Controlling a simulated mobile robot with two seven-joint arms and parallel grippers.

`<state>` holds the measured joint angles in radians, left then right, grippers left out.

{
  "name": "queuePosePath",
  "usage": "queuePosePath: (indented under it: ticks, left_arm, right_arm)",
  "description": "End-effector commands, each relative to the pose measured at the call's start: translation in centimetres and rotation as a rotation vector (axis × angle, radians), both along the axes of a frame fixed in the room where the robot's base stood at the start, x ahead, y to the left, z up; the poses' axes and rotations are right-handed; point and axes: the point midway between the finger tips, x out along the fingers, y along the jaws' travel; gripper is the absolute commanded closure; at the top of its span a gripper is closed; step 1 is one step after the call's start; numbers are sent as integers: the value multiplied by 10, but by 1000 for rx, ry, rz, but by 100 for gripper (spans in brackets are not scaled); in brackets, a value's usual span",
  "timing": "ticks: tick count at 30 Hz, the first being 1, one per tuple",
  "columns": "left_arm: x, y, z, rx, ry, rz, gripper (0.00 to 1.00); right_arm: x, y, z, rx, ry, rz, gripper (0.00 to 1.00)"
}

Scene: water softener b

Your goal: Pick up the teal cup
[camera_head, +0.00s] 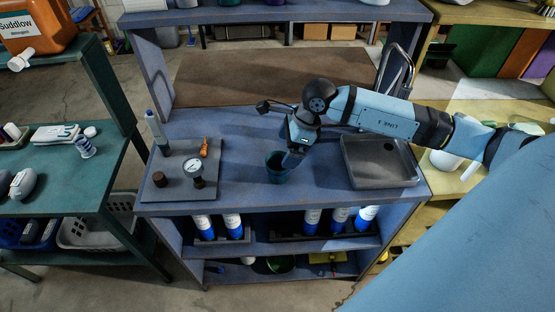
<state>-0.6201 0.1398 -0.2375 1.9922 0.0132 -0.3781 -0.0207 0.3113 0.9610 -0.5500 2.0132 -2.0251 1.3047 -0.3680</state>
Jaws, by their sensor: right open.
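The teal cup (276,174) stands upright on the blue workbench (240,130), near the bench's front edge and left of the metal tray. My right gripper (291,160) comes in from the right and points down at the cup's right rim. It is open, with its fingers at or just over the rim; whether they touch the cup or straddle its wall cannot be told. Part of the cup's right upper side is hidden behind the gripper. My left gripper is not in view.
A grey metal sink tray (378,178) lies on the right of the bench. A grey board with a gauge (190,181), an orange-handled item (204,147) and a pen-like tester (156,129) is on the left. Blue-white filters stand on the shelf below. Bench space behind the cup is clear.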

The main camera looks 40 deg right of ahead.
Motion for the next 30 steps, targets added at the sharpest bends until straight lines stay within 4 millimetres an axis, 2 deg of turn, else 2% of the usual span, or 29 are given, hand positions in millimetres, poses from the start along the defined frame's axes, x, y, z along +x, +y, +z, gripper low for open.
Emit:
queuePosePath:
  ticks: [8, 15, 24, 26, 30]
  left_arm:
    - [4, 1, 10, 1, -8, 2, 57]
    - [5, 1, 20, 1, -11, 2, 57]
    - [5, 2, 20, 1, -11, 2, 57]
    - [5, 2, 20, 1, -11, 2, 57]
    - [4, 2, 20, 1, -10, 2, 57]
  right_arm:
    - [4, 9, -20, 3, 2, 0, 4]
    - [11, 19, -52, 2, 1, 0, 4]
    - [12, 21, -59, 1, 0, 1, 4]
    - [12, 21, -59, 1, 0, 1, 16]
    - [12, 21, -59, 1, 0, 1, 48]
